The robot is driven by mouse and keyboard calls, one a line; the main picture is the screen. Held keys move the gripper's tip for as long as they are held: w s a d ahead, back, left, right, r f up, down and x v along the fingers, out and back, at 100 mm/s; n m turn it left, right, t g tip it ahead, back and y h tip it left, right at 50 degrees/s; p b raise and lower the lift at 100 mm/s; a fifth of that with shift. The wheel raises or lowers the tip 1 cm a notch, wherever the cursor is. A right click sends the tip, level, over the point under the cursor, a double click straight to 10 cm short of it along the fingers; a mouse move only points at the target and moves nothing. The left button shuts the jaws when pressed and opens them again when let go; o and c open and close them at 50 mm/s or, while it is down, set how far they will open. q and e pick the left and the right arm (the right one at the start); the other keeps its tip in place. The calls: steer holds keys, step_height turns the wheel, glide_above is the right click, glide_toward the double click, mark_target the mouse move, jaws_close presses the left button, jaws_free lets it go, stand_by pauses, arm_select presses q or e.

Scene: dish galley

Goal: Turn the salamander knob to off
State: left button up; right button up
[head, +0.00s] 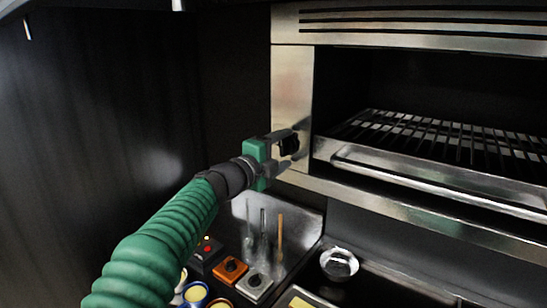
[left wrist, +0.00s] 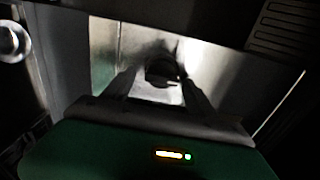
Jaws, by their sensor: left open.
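The salamander (head: 400,200) is a steel grill unit with an open front, at the upper right of the head view. Its dark knob (head: 289,145) is on the steel panel left of the opening. My left gripper (head: 287,150) is open at the panel, its fingers on either side of the knob. In the left wrist view the knob (left wrist: 161,71) appears between the two fingertips (left wrist: 160,82). I cannot tell whether the fingers touch it. The knob's markings are not readable. My right gripper is not in view.
A wire rack (head: 440,140) and a front bar (head: 430,185) are to the right of the knob. Below are a clear container (head: 262,240) with utensils, a small metal bowl (head: 339,264), and orange (head: 230,270) and grey (head: 254,284) boxes with knobs. A dark wall (head: 100,130) stands left.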

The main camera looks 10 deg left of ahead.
arm_select(q)
steer(key=b+v, duration=0.4)
steer(key=v, duration=1.2)
steer(key=shift+f, duration=0.25)
steer(key=shift+w, duration=0.1)
steer(key=s+a+f+n+g+y+b, duration=0.15)
steer(key=f+n+y, duration=0.25)
steer(key=f+n, duration=0.7)
steer(key=a+f+n+g+y, duration=0.3)
steer(key=f+n, duration=0.1)
steer(key=f, duration=1.3)
steer(key=s+d+f+n+g, duration=0.2)
steer(key=s+f+n+g, duration=0.1)
steer(key=s+f, duration=0.8)
steer(key=s+d+f+n+g+b, duration=0.1)
steer(key=s+d+f+n+g, duration=0.2)
steer(key=s+f+g, duration=0.3)
steer(key=s+f+n, duration=0.1)
steer(key=s+f, duration=0.4)
steer(key=shift+f+n, duration=0.3)
